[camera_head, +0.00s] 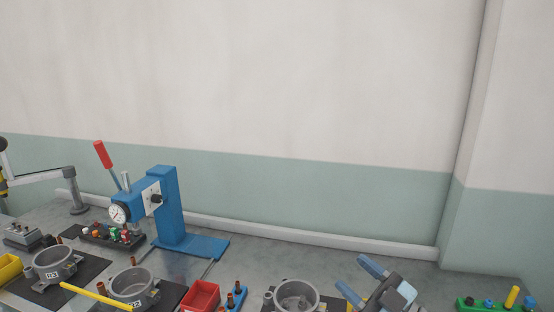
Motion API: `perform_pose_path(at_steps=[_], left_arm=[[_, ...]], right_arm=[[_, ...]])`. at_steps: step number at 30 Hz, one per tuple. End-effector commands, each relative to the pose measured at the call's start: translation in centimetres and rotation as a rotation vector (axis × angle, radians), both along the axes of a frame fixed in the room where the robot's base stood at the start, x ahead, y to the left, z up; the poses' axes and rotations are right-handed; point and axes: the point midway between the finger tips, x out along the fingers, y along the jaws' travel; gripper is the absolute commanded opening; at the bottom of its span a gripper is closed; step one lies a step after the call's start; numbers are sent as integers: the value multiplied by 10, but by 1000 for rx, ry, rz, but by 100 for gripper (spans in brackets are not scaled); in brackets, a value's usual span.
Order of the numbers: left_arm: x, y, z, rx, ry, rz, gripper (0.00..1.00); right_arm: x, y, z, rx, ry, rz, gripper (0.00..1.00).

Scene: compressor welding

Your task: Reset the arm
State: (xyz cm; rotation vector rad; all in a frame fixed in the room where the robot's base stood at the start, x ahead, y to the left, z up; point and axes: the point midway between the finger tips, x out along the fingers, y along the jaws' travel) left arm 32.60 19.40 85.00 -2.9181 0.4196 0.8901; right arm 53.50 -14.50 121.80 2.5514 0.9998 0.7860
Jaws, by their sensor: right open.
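My right gripper (352,272) is at the bottom right, over the grey workbench (330,262). Its two blue fingers are apart and point up and left, with nothing seen between them. A grey round housing (297,294) stands just left of it; I cannot tell how far apart they are in depth. My left gripper is not in view.
A blue press (168,205) with a red-tipped lever and dial stands left of centre. Two more grey housings (133,285) sit on dark mats, with a yellow rod (96,295) near them. A red bin (201,296) and a green tray (492,303) stand at the front.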

Motion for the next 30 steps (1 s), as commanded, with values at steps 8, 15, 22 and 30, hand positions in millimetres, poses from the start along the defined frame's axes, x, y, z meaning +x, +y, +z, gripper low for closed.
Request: perform_pose_path(at_steps=[8,15,22,30], left_arm=[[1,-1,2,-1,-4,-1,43],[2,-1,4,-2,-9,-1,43],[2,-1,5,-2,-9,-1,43],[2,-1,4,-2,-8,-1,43]], right_arm=[[-26,-87,-67,206,427,-637,55],[-108,-126,-164,42,998,-914,55],[-179,-127,-207,-137,1341,-915,55],[-243,-121,-228,-301,1604,-828,55]])
